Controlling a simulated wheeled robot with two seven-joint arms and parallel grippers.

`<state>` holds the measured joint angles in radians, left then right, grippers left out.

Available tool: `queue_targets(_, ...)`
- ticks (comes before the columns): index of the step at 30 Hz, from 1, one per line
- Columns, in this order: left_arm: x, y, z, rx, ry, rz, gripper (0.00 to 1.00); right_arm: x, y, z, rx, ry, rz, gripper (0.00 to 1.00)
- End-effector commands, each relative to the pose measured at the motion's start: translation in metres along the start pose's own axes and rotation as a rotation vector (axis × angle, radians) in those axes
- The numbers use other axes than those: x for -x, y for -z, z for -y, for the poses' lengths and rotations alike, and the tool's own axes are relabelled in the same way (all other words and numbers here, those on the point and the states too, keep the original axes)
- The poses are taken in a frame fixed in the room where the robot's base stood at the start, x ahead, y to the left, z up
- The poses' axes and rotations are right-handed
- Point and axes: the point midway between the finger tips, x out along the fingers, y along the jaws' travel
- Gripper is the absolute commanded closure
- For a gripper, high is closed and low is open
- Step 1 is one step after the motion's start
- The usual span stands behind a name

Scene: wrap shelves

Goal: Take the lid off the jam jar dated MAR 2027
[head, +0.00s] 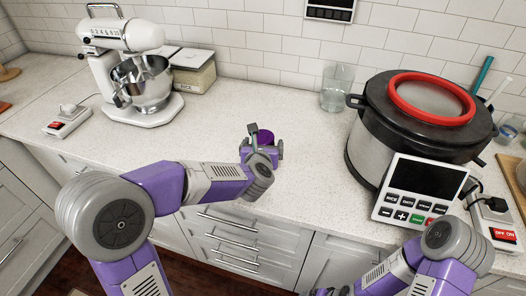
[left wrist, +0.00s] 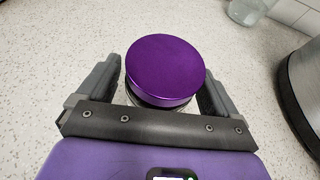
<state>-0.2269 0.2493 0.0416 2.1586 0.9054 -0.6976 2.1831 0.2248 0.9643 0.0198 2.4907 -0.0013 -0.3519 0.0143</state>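A jar with a round purple lid (head: 265,137) stands on the counter near its front edge. In the left wrist view the lid (left wrist: 165,70) fills the middle, seen from above, and is on the jar. The jar's body is mostly hidden under the lid and behind my gripper, and no date can be read. My left gripper (head: 262,148) is at the jar, with one finger on each side of it. In the left wrist view the fingers of this gripper (left wrist: 160,85) are apart, with a gap showing at the left. My right arm is low at the right; its gripper end is barely visible at the bottom edge.
A large black cooker (head: 365,150) with a red-ringed lid and a control panel stands at the right. A clear glass (head: 337,88) is beside it. A white stand mixer (head: 125,45) and a box (head: 192,78) are at the back left. The counter around the jar is clear.

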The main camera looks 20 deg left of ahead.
Motion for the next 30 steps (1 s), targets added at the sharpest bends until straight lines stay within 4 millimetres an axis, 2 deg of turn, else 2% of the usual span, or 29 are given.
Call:
queue_targets(1, 0.0, 0.0, 0.0, 0.0, 0.0, 0.0, 0.15, 0.0, 0.0, 0.0, 0.0, 0.0, 0.0, 0.04)
queue_targets(2, 0.0, 0.0, 0.0, 0.0, 0.0, 0.0, 0.2, 0.0, 0.0, 0.0, 0.0, 0.0, 0.0, 0.04)
queue_targets(12, 0.0, 0.0, 0.0, 0.0, 0.0, 0.0, 0.72, 0.0, 0.0, 0.0, 0.0, 0.0, 0.0, 0.04)
queue_targets(14, 0.001, -0.002, 0.0, 0.0, 0.0, 0.005, 0.78, 0.0, 0.0, 0.0, 0.0, 0.0, 0.0, 0.04)
queue_targets(15, 0.001, -0.002, 0.0, 0.0, 0.0, 0.005, 0.86, 0.0, 0.0, 0.0, 0.0, 0.0, 0.0, 0.04)
queue_targets(20, 0.001, -0.003, 0.0, 0.001, 0.0, 0.005, 0.86, 0.0, 0.0, 0.0, 0.0, 0.0, 0.0, 0.04)
queue_targets(23, 0.004, -0.01, 0.0, 0.001, 0.0, 0.007, 0.86, 0.004, 0.0, 0.001, 0.0, 0.0, 0.0, 0.04)
queue_targets(30, 0.021, -0.052, 0.0, 0.003, 0.001, 0.009, 0.86, 0.025, -0.001, 0.009, 0.0, 0.0, 0.0, 0.04)
